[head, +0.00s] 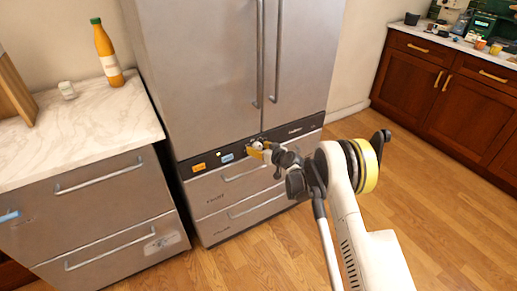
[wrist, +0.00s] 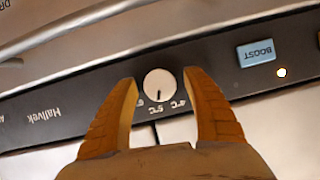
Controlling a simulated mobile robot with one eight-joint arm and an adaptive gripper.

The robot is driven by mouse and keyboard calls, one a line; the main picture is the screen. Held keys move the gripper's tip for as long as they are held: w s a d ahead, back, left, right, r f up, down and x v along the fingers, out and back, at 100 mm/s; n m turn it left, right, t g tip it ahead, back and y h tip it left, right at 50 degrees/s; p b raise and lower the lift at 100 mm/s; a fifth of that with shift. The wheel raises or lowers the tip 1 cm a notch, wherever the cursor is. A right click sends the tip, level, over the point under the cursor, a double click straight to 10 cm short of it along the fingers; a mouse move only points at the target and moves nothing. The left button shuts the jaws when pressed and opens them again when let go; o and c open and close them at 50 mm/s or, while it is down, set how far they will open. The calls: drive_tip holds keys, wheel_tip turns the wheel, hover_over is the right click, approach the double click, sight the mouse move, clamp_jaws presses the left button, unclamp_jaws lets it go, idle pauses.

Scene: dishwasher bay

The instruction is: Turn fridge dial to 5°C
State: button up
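The fridge (head: 205,75) is steel with a black control strip (head: 285,136) below its doors. In the wrist view, the white round dial (wrist: 160,84) sits on this strip. A short dark mark at its lower edge points down, roughly toward the 5°C print. A 4°C print is to the right of that; the left print is partly hidden. My gripper (wrist: 160,78) is open, its orange fingers on either side of the dial with gaps between. In the head view, my gripper (head: 258,149) is at the strip and hides the dial.
A blue BOOST button (wrist: 256,52) and a small light (wrist: 282,72) are right of the dial. A marble counter (head: 95,115) with an orange bottle (head: 107,56) stands left.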

drive_tip(key=v, duration=1.2)
